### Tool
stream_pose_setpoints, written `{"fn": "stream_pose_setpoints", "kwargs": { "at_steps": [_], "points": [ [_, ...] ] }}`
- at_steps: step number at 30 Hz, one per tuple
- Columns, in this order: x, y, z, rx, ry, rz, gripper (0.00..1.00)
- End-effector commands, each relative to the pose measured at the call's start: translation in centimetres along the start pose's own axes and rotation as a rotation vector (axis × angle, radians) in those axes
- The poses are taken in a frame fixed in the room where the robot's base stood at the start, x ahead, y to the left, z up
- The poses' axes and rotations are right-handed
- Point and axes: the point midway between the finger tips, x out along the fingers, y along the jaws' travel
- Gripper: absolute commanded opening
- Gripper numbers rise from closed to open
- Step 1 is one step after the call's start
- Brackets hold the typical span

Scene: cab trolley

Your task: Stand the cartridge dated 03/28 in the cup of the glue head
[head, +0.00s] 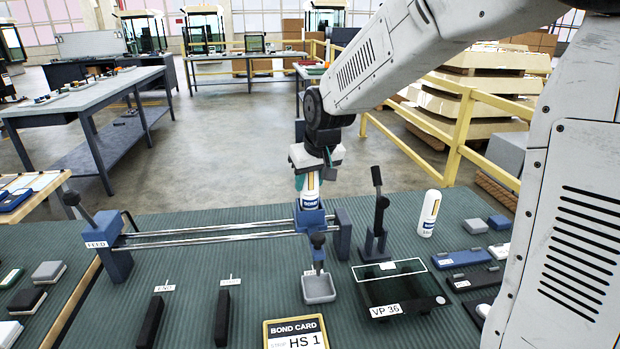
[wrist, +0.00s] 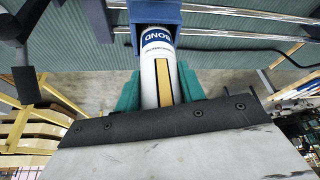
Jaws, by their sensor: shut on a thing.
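A white cartridge (head: 310,189) with a blue BOND label and a yellow stripe is upright in my gripper (head: 316,172). In the wrist view the teal fingers (wrist: 160,90) are shut on both sides of the cartridge (wrist: 158,62). Its lower end is at the blue cup of the glue head (head: 310,217), which also shows in the wrist view (wrist: 152,14). The cup hides the bottom end, so I cannot tell how deep it sits. A second white cartridge (head: 429,213) stands on the mat at the right. I cannot read a date on either one.
Two rails (head: 220,232) run from the FEED post (head: 103,236) to the glue head. A grey tray (head: 318,288) lies in front, beside a dark glass plate marked VP 36 (head: 395,285) and a black lever stand (head: 377,225). A bond card (head: 295,333) stands at the front.

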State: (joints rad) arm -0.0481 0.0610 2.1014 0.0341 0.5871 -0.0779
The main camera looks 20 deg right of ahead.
Motion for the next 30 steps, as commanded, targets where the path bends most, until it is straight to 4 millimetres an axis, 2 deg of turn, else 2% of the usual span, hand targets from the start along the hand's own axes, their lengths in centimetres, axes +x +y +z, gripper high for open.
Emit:
{"fn": "stream_pose_setpoints", "kwargs": {
  "at_steps": [30],
  "points": [
    [0.96,0.00,0.37,0.000,0.002,0.000,0.06]
  ]
}}
